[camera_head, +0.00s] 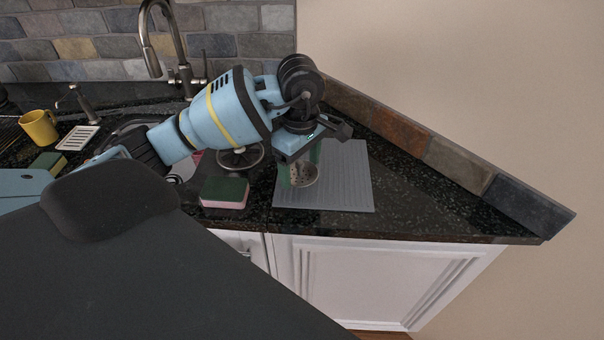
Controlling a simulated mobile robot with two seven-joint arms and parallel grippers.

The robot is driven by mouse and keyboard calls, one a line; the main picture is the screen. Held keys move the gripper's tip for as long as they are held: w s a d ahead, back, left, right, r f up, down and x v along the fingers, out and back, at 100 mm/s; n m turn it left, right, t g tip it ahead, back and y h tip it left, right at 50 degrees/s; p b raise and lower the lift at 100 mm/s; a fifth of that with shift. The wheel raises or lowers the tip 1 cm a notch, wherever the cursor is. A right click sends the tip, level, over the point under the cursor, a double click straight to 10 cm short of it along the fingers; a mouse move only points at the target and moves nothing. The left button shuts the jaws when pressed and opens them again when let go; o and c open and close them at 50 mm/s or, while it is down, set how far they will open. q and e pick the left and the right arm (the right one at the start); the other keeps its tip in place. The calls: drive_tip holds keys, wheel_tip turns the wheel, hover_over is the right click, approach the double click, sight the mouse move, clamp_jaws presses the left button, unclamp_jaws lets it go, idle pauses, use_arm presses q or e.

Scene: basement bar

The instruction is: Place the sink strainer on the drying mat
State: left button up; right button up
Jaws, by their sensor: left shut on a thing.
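The sink strainer (304,176) is a small perforated metal cup at the left part of the drying mat. The drying mat (346,183) is a grey ribbed sheet on the dark counter. My left gripper (301,160) points down over the mat's left part, shut on the strainer. Its fingers are partly hidden by the wrist, and green surfaces show around the strainer. I cannot tell whether the strainer touches the mat or is held just above it. My right gripper is not in view.
A green and pink sponge (224,193) lies left of the mat, near the counter's front edge. A round metal piece (240,159) is behind it. The faucet (161,44), yellow mug (38,127) and white slotted dish (78,138) are farther left. The counter right of the mat is clear.

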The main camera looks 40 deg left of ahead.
sight(302, 176)
use_arm(q)
drive_tip(key=shift+w+f, duration=0.2)
drive_tip(key=shift+w, duration=0.1)
drive_tip(key=shift+f, duration=1.55)
drive_tip(key=shift+f, duration=0.2)
drive_tip(key=o, duration=1)
wheel_tip(302, 176, up, 12)
drive_tip(key=shift+r+p, duration=0.2)
drive_tip(key=shift+p, duration=0.3)
